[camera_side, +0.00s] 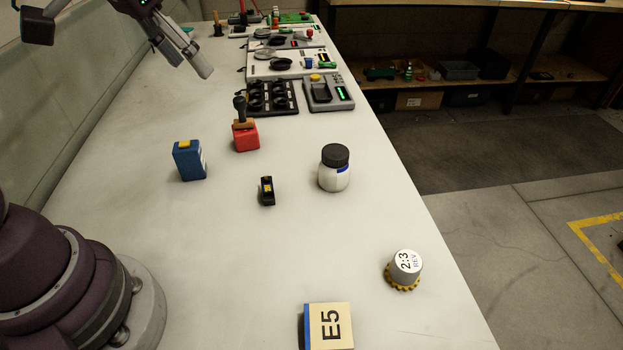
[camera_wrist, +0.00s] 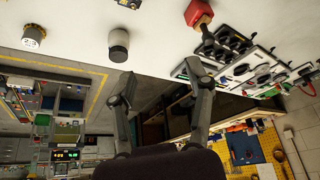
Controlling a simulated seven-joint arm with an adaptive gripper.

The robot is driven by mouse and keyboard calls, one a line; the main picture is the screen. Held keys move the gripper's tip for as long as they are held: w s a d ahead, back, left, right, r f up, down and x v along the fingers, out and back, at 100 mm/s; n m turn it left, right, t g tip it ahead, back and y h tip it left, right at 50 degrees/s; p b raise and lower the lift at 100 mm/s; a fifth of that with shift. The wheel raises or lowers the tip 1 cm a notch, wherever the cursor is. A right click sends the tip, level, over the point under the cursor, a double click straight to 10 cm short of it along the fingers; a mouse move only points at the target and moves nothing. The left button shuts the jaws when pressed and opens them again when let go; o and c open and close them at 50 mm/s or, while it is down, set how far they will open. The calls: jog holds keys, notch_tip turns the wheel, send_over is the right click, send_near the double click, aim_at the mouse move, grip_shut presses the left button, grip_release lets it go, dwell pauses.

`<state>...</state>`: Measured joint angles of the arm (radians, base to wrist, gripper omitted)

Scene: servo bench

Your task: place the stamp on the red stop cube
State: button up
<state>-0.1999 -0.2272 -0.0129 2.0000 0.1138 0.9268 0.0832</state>
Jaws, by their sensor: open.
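The red stop cube (camera_side: 246,138) stands on the white bench, left of the middle. The stamp (camera_side: 240,109), with a dark knobbed handle and a brown base, stands roughly upright on top of the cube. In the wrist view the red cube (camera_wrist: 197,12) is at the top edge, with the stamp's dark handle (camera_wrist: 209,38) projecting from it. My gripper (camera_side: 186,60) is above the bench at the upper left of the side view, well apart from the stamp. Its fingers are spread and empty, as the wrist view shows too (camera_wrist: 161,75).
A blue box (camera_side: 188,160), a small black item (camera_side: 266,191) and a white jar (camera_side: 335,175) stand near the cube. A geared knob (camera_side: 405,265) and an E5 block (camera_side: 328,326) are nearer. A black tray (camera_side: 270,97) and grey device (camera_side: 328,92) lie behind.

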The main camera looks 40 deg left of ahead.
jog(key=s+d+f, duration=0.2)
jog(key=s+d, duration=0.1)
jog(key=s, duration=0.5)
jog(key=shift+s+f+t, duration=0.15)
jog(key=shift+f+t, duration=0.15)
jog(key=shift+f, duration=0.1)
